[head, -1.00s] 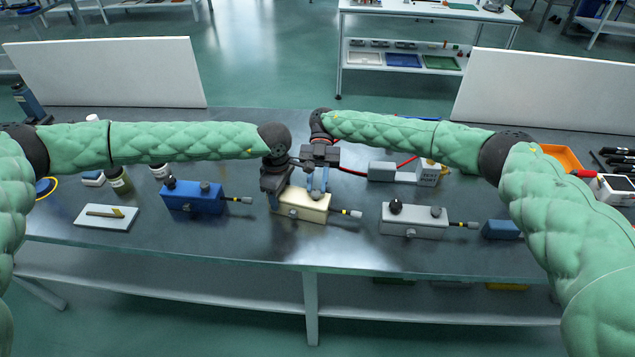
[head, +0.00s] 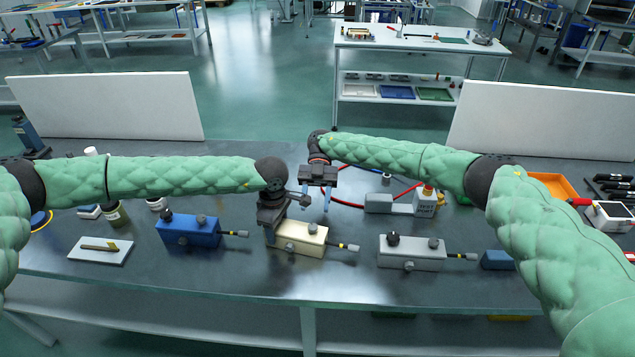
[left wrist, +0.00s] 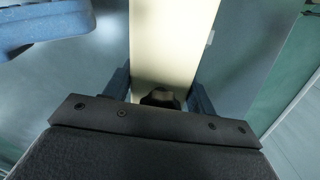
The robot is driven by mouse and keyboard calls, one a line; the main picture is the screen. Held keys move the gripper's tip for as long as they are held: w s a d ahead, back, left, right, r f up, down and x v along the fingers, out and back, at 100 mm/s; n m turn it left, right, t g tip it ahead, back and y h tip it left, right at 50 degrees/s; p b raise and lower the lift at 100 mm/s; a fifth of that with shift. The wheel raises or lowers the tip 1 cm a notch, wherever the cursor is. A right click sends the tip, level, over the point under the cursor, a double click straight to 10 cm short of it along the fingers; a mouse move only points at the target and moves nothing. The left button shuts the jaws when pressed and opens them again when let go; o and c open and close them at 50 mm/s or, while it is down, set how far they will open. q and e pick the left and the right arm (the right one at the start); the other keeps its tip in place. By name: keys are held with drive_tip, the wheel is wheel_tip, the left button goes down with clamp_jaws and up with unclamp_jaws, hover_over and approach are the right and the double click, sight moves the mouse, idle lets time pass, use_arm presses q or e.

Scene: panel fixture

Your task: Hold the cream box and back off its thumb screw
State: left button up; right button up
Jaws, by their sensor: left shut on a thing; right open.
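The cream box (head: 300,238) stands on the dark bench between a blue box and a grey box. My left gripper (head: 271,230) is shut on its left part. In the left wrist view the cream box (left wrist: 172,45) runs between the two blue fingers (left wrist: 160,92), with a dark knob (left wrist: 160,98) close to the palm. A grey knob (head: 312,227) stands on top of the box and another round knob (head: 284,252) is on its front; I cannot tell if either has turned. My right gripper (head: 315,204) is open and empty, just above the top knob, apart from it.
The blue box (head: 188,232) and grey box (head: 411,254) carry similar knobs and short side leads. A grey fixture (head: 392,204) and red cable (head: 347,203) lie behind on the right. A white plate (head: 85,256) lies at left. The front bench strip is clear.

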drive_tip(key=v, duration=0.7)
drive_tip(key=shift+w+r, duration=0.15)
drive_tip(key=shift+w, duration=0.25)
drive_tip(key=shift+d, duration=0.1)
idle(0.4)
